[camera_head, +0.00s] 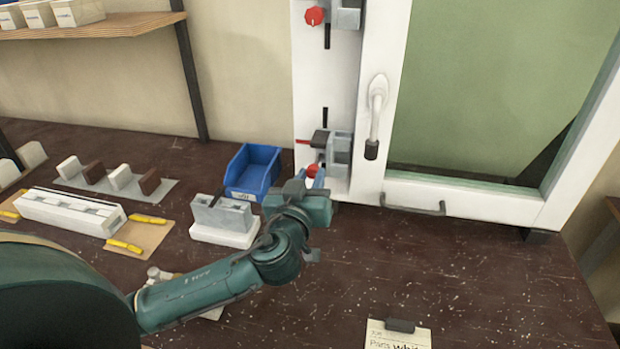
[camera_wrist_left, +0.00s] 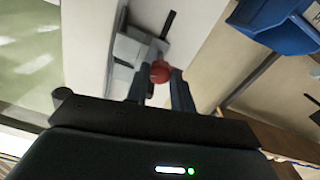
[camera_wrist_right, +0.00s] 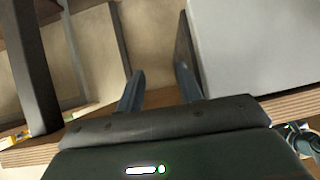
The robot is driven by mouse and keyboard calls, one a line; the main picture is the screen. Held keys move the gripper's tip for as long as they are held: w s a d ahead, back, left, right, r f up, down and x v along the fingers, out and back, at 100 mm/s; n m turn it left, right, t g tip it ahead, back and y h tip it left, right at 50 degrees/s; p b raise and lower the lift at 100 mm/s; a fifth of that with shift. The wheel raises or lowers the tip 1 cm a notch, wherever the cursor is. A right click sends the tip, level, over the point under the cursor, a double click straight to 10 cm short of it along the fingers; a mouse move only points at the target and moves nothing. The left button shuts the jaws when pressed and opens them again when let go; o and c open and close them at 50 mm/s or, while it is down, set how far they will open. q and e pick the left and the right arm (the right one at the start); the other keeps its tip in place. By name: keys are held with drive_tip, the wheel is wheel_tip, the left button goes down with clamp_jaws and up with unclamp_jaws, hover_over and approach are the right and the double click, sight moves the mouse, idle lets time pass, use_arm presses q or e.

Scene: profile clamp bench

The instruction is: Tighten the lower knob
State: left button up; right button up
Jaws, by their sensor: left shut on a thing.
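The lower knob (camera_head: 312,170) is red and sits on the lower grey clamp (camera_head: 340,150) of the white frame post. My left gripper (camera_head: 318,176) is at this knob, partly hidden by its own wrist in the head view. In the left wrist view the red knob (camera_wrist_left: 160,72) lies between the two fingers of my left gripper (camera_wrist_left: 160,88), which is shut on it. The upper red knob (camera_head: 314,16) is on the upper clamp, away from my grippers. My right gripper (camera_wrist_right: 160,90) shows only in its wrist view, with its fingers apart and nothing between them.
A blue bin (camera_head: 252,170) stands left of the post. A grey and white block (camera_head: 224,220) is in front of it. A white window handle (camera_head: 377,105) is right of the clamps. A note (camera_head: 398,336) lies at the front. The right part of the bench is clear.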

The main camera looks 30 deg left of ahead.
use_arm(q)
drive_tip(key=shift+c, duration=1.3)
drive_tip(key=shift+m, duration=0.9)
drive_tip(key=shift+r+m, duration=0.1)
drive_tip(key=shift+m, duration=1.1)
drive_tip(key=shift+m+p, duration=1.05)
drive_tip(key=shift+m, duration=1.15)
